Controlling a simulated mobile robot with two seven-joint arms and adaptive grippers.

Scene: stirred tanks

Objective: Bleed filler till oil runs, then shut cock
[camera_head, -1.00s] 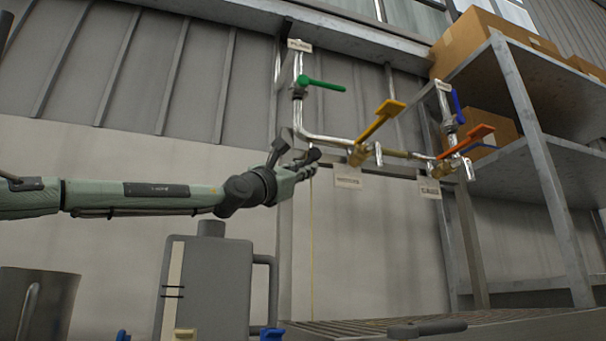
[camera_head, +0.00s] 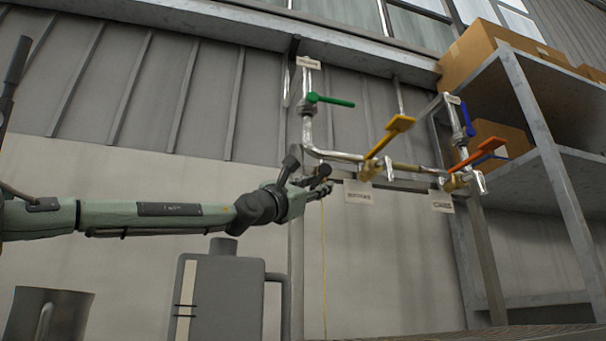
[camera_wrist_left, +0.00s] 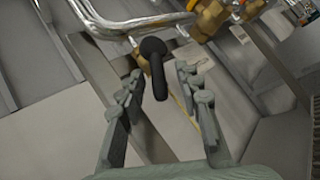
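My left gripper (camera_head: 312,190) is raised beside the lower left end of the pipework. In the left wrist view its two fingers (camera_wrist_left: 165,88) stand apart, with a black round-headed handle (camera_wrist_left: 157,75) between them; I cannot tell if they touch it. A thin yellow oil stream (camera_head: 324,260) falls straight down from beside the gripper. The outlet it leaves is hidden. Above are a green-handled valve (camera_head: 330,101), a yellow-handled cock (camera_head: 390,135) and an orange-handled cock (camera_head: 478,153) on silver pipe. The right gripper is not in view.
A blue handle (camera_head: 467,118) is at the right pipe. Label plates hang below the yellow (camera_head: 358,193) and orange (camera_head: 442,202) cocks, too blurred to read. A grey can (camera_head: 225,300) and grey jug (camera_head: 48,316) stand below. A metal shelf (camera_head: 548,150) with cartons (camera_head: 475,45) is at right.

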